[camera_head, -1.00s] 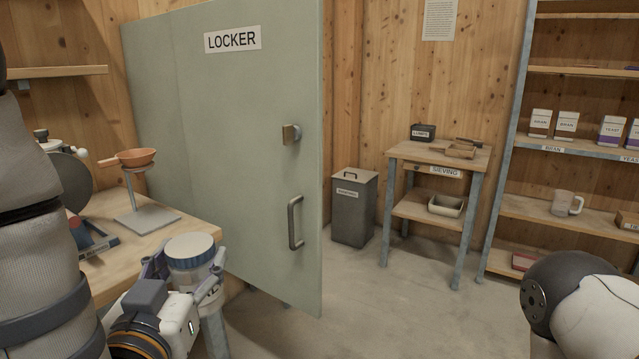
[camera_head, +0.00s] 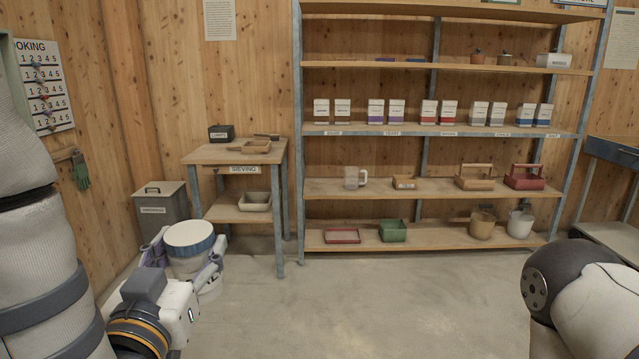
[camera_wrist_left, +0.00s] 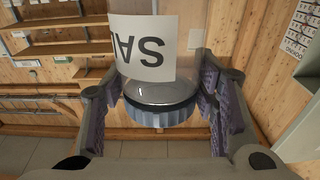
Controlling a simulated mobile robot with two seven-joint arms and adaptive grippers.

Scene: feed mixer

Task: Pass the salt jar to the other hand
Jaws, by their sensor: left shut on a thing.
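In the left wrist view the jar (camera_wrist_left: 158,95) shows a white label with large dark letters, upside down, reading "SA". My right gripper is out of view; only a part of my right arm shows at the lower right.
A sieving table (camera_head: 236,154) stands at the back left, next to a grey lidded bin (camera_head: 162,209). A tall shelf rack (camera_head: 430,186) with boxes, baskets, trays and pots stands along the back wall. The concrete floor (camera_head: 380,305) in front is clear.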

